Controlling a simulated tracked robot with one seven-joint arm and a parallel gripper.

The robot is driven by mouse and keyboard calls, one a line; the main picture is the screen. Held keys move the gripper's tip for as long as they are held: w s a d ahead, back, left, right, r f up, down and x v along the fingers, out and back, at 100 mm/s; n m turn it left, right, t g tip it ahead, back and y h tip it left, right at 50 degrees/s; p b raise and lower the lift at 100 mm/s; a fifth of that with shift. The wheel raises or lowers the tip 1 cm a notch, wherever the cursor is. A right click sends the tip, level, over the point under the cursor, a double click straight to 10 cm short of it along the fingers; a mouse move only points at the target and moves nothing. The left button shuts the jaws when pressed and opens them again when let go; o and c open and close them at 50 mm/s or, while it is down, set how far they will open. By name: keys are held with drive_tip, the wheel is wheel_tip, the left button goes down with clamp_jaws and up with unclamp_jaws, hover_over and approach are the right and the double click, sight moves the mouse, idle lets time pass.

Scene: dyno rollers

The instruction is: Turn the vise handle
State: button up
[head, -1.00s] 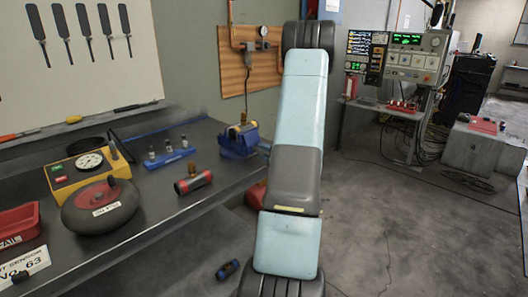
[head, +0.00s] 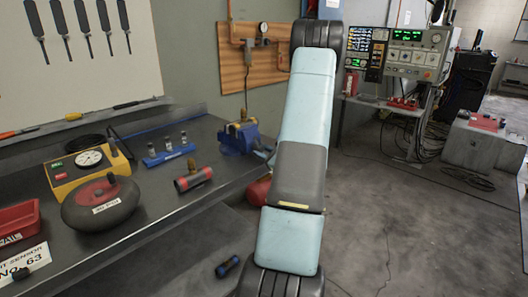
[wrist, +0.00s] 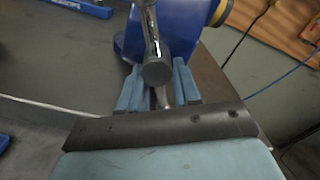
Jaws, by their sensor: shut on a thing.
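The blue vise (head: 240,138) stands at the far right end of the dark workbench in the head view, partly behind my arm. Its blue body (wrist: 185,28) fills the top middle of the wrist view. The metal vise handle (wrist: 151,35) is a bar with a rounded knob at its near end. My gripper (wrist: 158,88) has its two light-blue fingers on either side of a metal part just below the knob and is shut on the handle. The exact contact is partly hidden by the knob. In the head view my gripper is hidden behind my arm.
On the bench are a yellow gauge box (head: 88,165), a dark round device (head: 100,204), a red cylinder (head: 193,179) and a blue rack with small bottles (head: 168,154). A wooden panel with pipework (head: 250,66) hangs behind the vise. The floor at the right is mostly open.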

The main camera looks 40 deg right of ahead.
drive_tip(key=m, duration=0.4)
drive_tip(key=shift+a+f, duration=0.2)
drive_tip(key=shift+a, duration=0.2)
drive_tip(key=shift+a+r+m, duration=0.1)
drive_tip(key=shift+a+m, duration=0.05)
drive_tip(key=shift+m, duration=1.65)
drive_tip(key=o, duration=1)
drive_tip(key=s, duration=0.9)
drive_tip(key=s+d, duration=0.1)
drive_tip(key=s, duration=0.3)
drive_tip(key=shift+s+d, duration=0.1)
drive_tip(key=shift+s, duration=0.25)
